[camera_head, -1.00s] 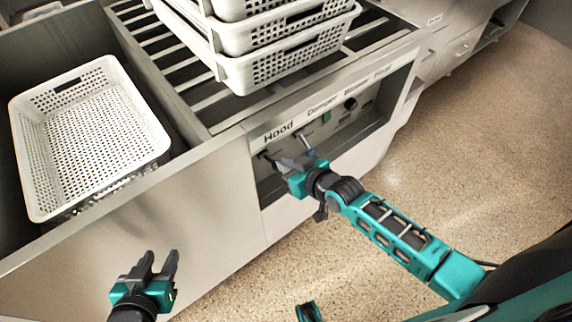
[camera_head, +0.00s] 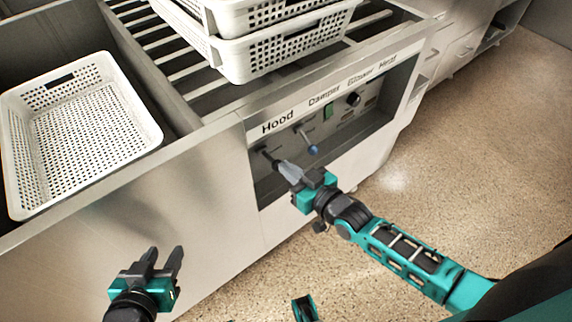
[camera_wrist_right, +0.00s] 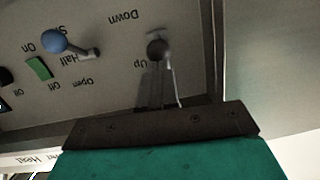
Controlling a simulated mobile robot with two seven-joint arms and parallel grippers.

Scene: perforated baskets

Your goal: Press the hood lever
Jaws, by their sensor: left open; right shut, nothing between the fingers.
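The hood lever (camera_head: 267,154) is a small dark lever under the "Hood" label on the recessed control panel. In the right wrist view, upside down, its dark round knob (camera_wrist_right: 157,48) sits beside the "Up" and "Down" labels. My right gripper (camera_head: 280,165) is shut and empty, its fingertips pointing at the hood lever from the lower right. In the wrist view its fingers (camera_wrist_right: 150,92) lie very near the knob; I cannot tell whether they touch. My left gripper (camera_head: 164,260) is open and empty in front of the cabinet's front panel, well away from the lever.
A blue-knobbed lever (camera_head: 312,149) under "Damper" is just right of the hood lever. A green switch (camera_head: 328,111) and black knob (camera_head: 353,99) are further right. Stacked white baskets (camera_head: 290,55) stand on the slatted rack above; another white basket (camera_head: 80,130) is at left.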

